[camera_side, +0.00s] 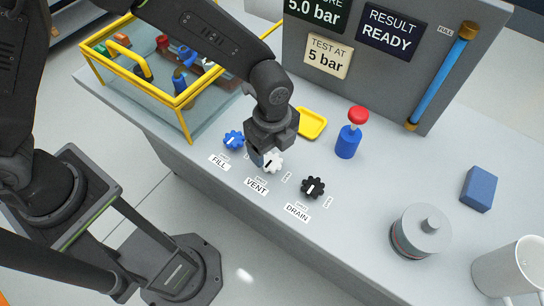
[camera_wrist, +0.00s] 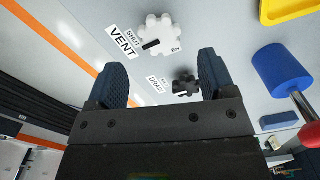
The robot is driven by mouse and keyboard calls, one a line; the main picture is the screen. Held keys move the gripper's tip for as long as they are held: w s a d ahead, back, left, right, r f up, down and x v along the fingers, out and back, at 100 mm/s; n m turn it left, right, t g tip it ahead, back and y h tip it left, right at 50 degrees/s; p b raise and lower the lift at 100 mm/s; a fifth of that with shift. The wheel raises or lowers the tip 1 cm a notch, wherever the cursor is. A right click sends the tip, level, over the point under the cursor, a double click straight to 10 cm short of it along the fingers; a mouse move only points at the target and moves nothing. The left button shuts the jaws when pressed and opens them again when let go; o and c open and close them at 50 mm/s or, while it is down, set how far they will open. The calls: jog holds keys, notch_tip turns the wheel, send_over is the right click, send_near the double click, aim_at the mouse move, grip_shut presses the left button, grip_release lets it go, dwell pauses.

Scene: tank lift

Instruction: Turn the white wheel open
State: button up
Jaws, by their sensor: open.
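The white wheel (camera_side: 275,162) stands on the bench front above the VENT label (camera_side: 257,186). In the wrist view the white wheel (camera_wrist: 163,30) lies beyond my fingertips, with a black mark on its side nearest the word SHUT (camera_wrist: 132,40). My gripper (camera_side: 262,158) points down at the wheel and hides part of it in the side view. In the wrist view my gripper (camera_wrist: 162,78) is open, its two blue fingers apart with nothing held between them. I cannot tell whether a finger touches the wheel.
A blue wheel (camera_side: 233,141) at FILL and a black wheel (camera_side: 313,187) at DRAIN flank it closely. Behind are a yellow tray (camera_side: 312,123) and a blue post with a red knob (camera_side: 349,140). A yellow-framed tank (camera_side: 135,82) stands left. The panel reads RESULT READY (camera_side: 388,30).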

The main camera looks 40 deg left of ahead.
aim_at(272, 160)
jog(key=shift+f, duration=2.6)
jog(key=shift+c, duration=0.4)
jog(key=c, duration=0.8)
jog(key=shift+c, duration=0.2)
